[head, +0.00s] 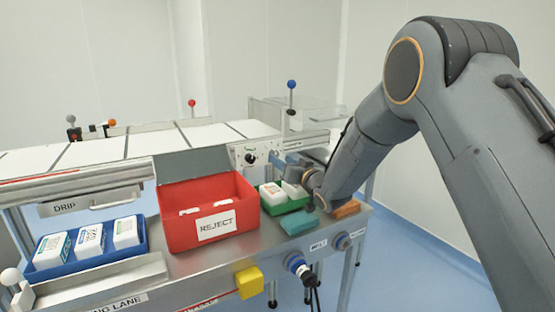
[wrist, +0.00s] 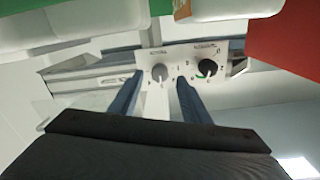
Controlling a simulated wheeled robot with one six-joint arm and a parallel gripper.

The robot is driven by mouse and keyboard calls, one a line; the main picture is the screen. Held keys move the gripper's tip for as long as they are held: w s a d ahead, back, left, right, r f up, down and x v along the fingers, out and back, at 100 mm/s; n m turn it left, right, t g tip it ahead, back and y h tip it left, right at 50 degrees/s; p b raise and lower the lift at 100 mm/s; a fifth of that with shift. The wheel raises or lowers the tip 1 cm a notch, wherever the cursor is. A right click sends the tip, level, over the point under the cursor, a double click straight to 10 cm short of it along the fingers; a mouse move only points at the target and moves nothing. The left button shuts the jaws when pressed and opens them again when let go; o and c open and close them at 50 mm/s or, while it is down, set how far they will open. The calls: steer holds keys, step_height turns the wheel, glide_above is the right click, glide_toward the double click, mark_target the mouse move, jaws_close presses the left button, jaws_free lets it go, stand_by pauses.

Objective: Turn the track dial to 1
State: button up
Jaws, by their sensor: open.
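A pale panel (head: 240,148) on the machine's front carries two dials, both visible in the wrist view. I cannot tell whether the fingers touch the grey dial. In the head view my gripper (head: 290,167) hides the grey dial.
A red REJECT bin (head: 180,235) stands left of my gripper, and a green tray (head: 296,204) with white packs lies just below it. A blue tray (head: 75,265) is at far left.

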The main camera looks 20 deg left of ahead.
steer(key=shift+x, duration=2.1)
steer(key=c, duration=1)
